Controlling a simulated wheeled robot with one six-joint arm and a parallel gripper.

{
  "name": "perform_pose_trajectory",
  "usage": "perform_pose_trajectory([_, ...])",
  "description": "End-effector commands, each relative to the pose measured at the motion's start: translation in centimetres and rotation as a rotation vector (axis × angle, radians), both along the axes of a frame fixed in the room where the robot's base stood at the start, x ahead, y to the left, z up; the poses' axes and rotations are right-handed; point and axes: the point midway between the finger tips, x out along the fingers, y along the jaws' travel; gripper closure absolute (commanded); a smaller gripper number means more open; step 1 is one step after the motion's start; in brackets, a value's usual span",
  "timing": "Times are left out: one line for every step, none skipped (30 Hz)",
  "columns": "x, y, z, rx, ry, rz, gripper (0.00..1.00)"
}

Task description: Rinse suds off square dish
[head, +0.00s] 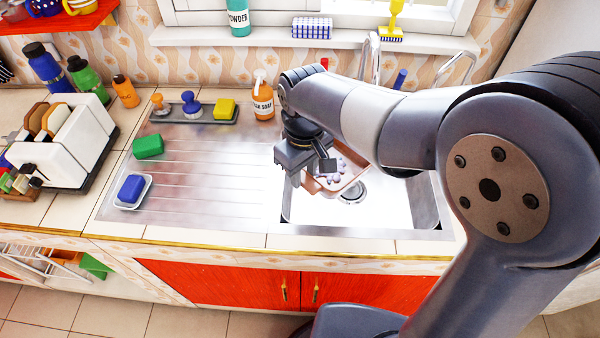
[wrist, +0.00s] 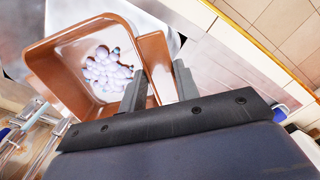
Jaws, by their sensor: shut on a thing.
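My gripper (wrist: 160,82) is shut on the dish's near wall, one finger on each side. In the head view the dish (head: 350,172) hangs over the left part of the steel sink (head: 405,205), partly hidden by my gripper (head: 322,168). The chrome tap (head: 375,58) rises behind the sink, partly hidden by my arm. I cannot tell whether water is running.
An orange soap bottle (head: 263,98) stands behind the drainboard (head: 215,180). A green sponge (head: 148,146) and a blue sponge on a white dish (head: 118,198) lie on the left. A white toaster (head: 65,145) is further left. The middle of the drainboard is clear.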

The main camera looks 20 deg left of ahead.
Motion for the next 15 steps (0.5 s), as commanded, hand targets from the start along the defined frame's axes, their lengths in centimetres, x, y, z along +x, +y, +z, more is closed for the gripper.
perform_pose_trajectory([0.6, -0.2, -0.1, 0.001, -0.002, -0.004, 1.00])
perform_pose_trajectory([0.9, -0.3, -0.2, 0.001, -0.002, -0.004, 1.00])
perform_pose_trajectory([1.2, -0.4, -0.2, 0.000, -0.001, -0.003, 1.00])
perform_pose_trajectory([1.5, -0.4, -0.3, 0.000, -0.001, -0.003, 1.00])
perform_pose_trajectory([1.8, -0.5, -0.4, 0.000, -0.001, -0.003, 1.00])
perform_pose_trajectory([2.2, -0.7, -0.4, 0.000, -0.001, -0.004, 1.00])
perform_pose_trajectory([2.4, -0.7, -0.5, 0.000, -0.001, -0.004, 1.00])
perform_pose_trajectory([2.7, -0.8, -0.5, 0.001, -0.002, -0.003, 1.00])
perform_pose_trajectory([3.1, -0.9, -0.6, 0.001, -0.002, -0.003, 1.00])
perform_pose_trajectory([3.3, -1.0, -0.7, 0.000, -0.001, -0.004, 1.00])
perform_pose_trajectory([3.6, -1.1, -0.7, 0.000, -0.001, -0.004, 1.00])
perform_pose_trajectory([4.0, -1.2, -0.8, 0.000, -0.001, -0.004, 1.00])
perform_pose_trajectory([4.3, -1.3, -0.8, 0.000, -0.001, -0.003, 1.00])
perform_pose_trajectory([4.5, -1.4, -0.9, 0.001, -0.002, -0.003, 1.00])
perform_pose_trajectory([4.9, -1.5, -1.0, 0.001, -0.002, -0.003, 1.00])
